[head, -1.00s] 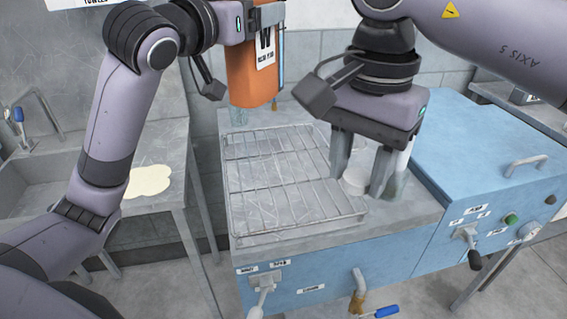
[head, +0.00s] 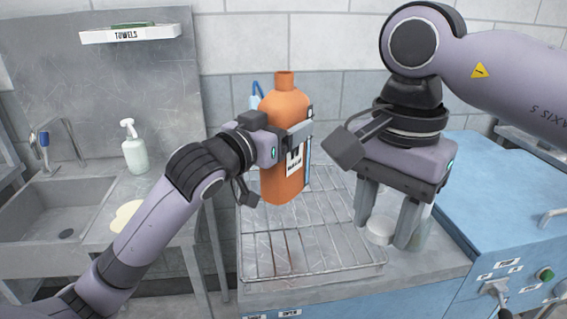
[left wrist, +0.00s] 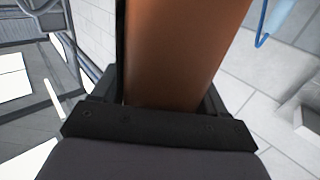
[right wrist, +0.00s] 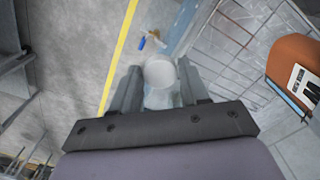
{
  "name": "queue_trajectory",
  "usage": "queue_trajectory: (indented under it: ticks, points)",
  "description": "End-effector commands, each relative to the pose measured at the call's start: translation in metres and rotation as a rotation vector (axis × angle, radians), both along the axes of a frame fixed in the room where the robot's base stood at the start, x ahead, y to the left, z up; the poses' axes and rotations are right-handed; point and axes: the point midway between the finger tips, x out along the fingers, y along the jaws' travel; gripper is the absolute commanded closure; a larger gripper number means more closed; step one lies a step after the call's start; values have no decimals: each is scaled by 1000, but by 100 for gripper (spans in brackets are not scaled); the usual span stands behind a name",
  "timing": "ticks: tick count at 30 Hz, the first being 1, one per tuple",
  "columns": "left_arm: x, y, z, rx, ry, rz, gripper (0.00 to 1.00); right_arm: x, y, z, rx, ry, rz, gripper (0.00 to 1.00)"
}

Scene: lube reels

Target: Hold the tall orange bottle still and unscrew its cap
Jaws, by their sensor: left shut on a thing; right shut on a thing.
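The tall orange bottle (head: 284,185) is upright in my left gripper (head: 297,135), which is shut around its upper body. Its base is over the back of the wire rack; I cannot tell if it touches. Its orange neck (head: 286,78) shows no separate cap on top. The left wrist view shows the bottle's side (left wrist: 180,50) between the fingers.
The wire rack (head: 300,243) lies on a grey-topped counter. A pump bottle (head: 134,152) stands by the sink (head: 55,207) at left. A blue cabinet (head: 500,215) is at right.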

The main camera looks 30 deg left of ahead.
Motion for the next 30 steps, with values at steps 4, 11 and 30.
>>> queue_trajectory:
  ticks: [4,11,30]
  points:
    - [0,0,-21,-2,-6,0,100,0,0,-3,0,0,0,92]
    - [0,0,-37,-1,-6,-1,100,0,0,-5,0,0,0,92]
    - [0,0,-69,-1,-8,-1,100,0,0,-10,0,0,0,92]
